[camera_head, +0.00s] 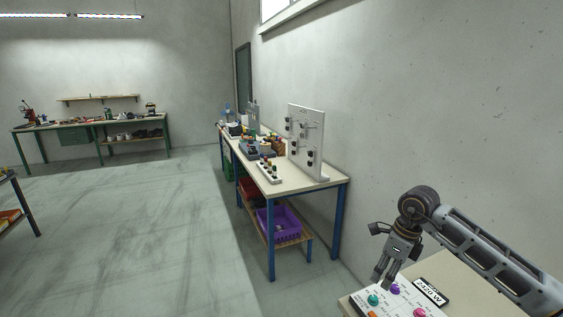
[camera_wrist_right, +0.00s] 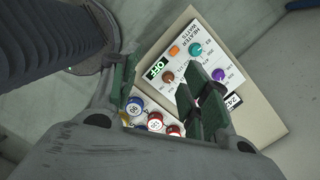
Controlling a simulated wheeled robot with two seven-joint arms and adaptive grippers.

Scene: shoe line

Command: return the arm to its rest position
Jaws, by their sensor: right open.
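My right gripper (camera_head: 385,279) is at the lower right of the head view, pointing down over a white control panel (camera_head: 384,307). Its arm comes in from the right edge. In the right wrist view the gripper (camera_wrist_right: 160,95) has its two green-padded fingers spread apart with nothing held between them. I cannot tell whether the fingertips touch the panel. My left gripper is not in view.
The panel lies on a beige table (camera_head: 455,280). Several small round numbered items (camera_wrist_right: 155,121) show below the fingers. Open floor (camera_head: 130,240) lies left.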

